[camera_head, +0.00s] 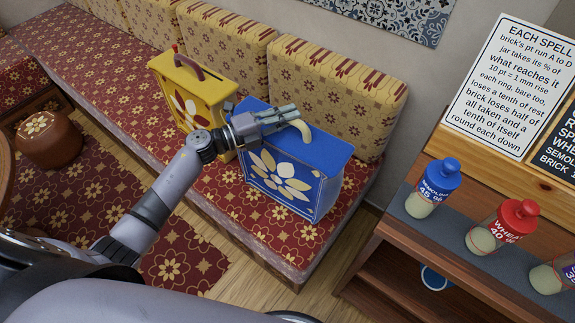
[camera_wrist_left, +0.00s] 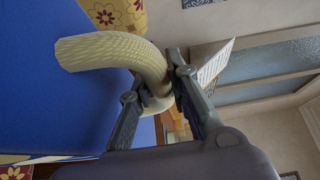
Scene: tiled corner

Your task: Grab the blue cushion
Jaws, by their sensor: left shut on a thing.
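The blue cushion (camera_head: 302,172) is a blue, box-shaped piece with a large cream flower on its front and a curved cream handle (camera_head: 301,130) on top. It stands upright on the red patterned bench seat (camera_head: 250,213). My left gripper (camera_head: 288,115) reaches over its top from the left and is shut on the handle. In the left wrist view the handle (camera_wrist_left: 112,52) passes between the two fingers (camera_wrist_left: 155,88), with the blue surface (camera_wrist_left: 45,85) behind. My right gripper is not in view.
A similar yellow piece (camera_head: 183,97) with a dark red handle stands just left of the blue one. Padded backrests (camera_head: 330,85) line the wall behind. A wooden shelf (camera_head: 400,255) with several lidded jars stands at the right. A round stool (camera_head: 48,140) is at the far left.

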